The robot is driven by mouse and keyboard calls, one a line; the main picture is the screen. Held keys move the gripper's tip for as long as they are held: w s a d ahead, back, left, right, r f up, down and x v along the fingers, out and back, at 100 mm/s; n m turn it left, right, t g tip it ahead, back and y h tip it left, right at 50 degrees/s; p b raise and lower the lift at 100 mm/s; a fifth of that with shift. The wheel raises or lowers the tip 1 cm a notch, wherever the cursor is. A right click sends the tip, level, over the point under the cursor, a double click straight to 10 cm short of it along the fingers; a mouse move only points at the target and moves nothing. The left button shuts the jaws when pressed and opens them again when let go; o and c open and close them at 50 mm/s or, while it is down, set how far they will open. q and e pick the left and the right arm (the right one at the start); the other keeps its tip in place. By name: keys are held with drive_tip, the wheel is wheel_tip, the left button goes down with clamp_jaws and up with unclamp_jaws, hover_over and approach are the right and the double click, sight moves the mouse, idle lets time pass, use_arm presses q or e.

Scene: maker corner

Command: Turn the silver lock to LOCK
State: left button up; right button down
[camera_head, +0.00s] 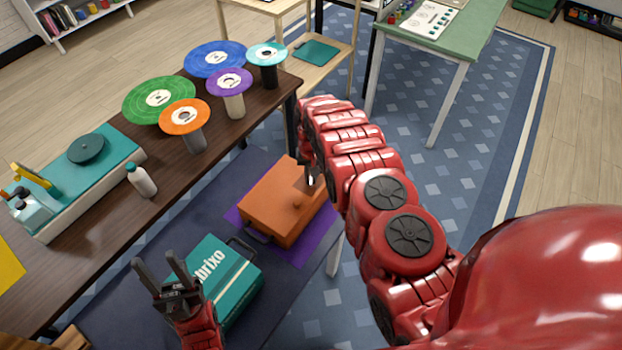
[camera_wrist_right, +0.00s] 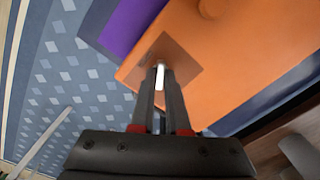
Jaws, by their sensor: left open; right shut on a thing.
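The orange case (camera_head: 282,205) lies on the purple mat, and its top fills much of the right wrist view (camera_wrist_right: 245,55). A brownish square plate (camera_wrist_right: 185,55) is set on it. The silver lock (camera_wrist_right: 159,76) shows as a small bright upright piece at this plate, between the fingertips of my right gripper (camera_wrist_right: 159,72). In the head view my right gripper (camera_head: 309,180) is shut on it at the case's far right part. No LOCK marking is readable. My left gripper (camera_head: 155,260) is open and empty, above and beside the teal case.
The teal "brixo" case (camera_head: 225,278) stands near my left gripper. A round orange knob (camera_head: 297,204) sticks up near the plate.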

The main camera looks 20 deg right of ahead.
drive_tip(key=m+b, duration=0.1)
drive_tip(key=m, duration=0.2)
drive_tip(key=shift+f+m, duration=0.1)
drive_tip(key=shift+m, duration=0.2)
drive_tip(key=shift+m+b, duration=0.7)
drive_tip(key=shift+m, duration=1.1)
drive_tip(key=c, duration=0.9)
unclamp_jaws()
drive_tip(key=shift+r, duration=0.2)
